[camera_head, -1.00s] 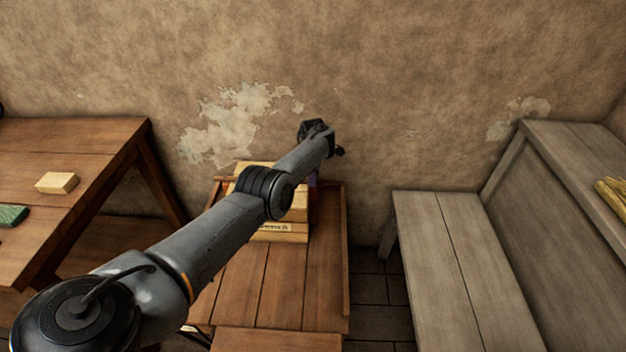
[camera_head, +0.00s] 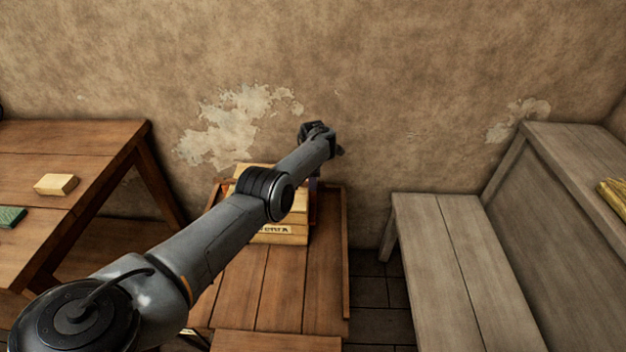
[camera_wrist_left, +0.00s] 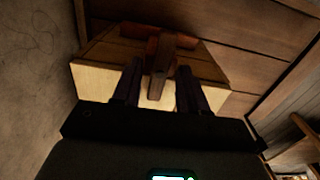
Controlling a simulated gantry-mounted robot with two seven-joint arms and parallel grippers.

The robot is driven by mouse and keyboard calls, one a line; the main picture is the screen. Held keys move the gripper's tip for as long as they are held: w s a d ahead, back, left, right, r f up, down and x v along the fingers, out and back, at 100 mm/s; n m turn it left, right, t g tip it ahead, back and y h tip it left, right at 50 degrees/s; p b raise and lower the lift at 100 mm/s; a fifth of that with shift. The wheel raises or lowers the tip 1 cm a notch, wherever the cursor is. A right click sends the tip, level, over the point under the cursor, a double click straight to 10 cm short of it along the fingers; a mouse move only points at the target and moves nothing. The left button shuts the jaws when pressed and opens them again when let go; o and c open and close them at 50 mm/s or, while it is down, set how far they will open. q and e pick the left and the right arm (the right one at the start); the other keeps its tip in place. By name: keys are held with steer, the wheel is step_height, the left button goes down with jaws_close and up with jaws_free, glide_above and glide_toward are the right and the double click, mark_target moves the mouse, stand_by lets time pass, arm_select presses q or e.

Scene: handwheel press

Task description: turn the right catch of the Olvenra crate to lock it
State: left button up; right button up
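The Olvenra crate (camera_head: 285,237) is pale wood and sits on a brown table under my left arm, with part of its name showing on the front. My left arm hides much of its top and right side. In the left wrist view, the crate's pale wall (camera_wrist_left: 90,82) lies below the gripper. A brown wooden catch (camera_wrist_left: 159,68) with a crosswise reddish-brown part stands there. My left gripper (camera_wrist_left: 160,72) is open, with one dark finger on each side of the catch's lever. A gap shows at the left finger; contact at the right finger cannot be told. My right gripper is not in view.
The brown table (camera_head: 270,285) is bare in front of the crate. Another table (camera_head: 80,150) at left holds a pale block (camera_head: 56,184) and a green block (camera_head: 11,217). A grey bench (camera_head: 450,260) stands at right. The plastered wall (camera_head: 400,80) rises close behind.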

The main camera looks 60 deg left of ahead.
arm_select(q)
steer(key=shift+r+p, duration=0.3)
steer(key=shift+r, duration=0.15)
step_height(320, 180, up, 10)
steer(key=p, duration=0.5)
steer(key=shift+f, duration=0.15)
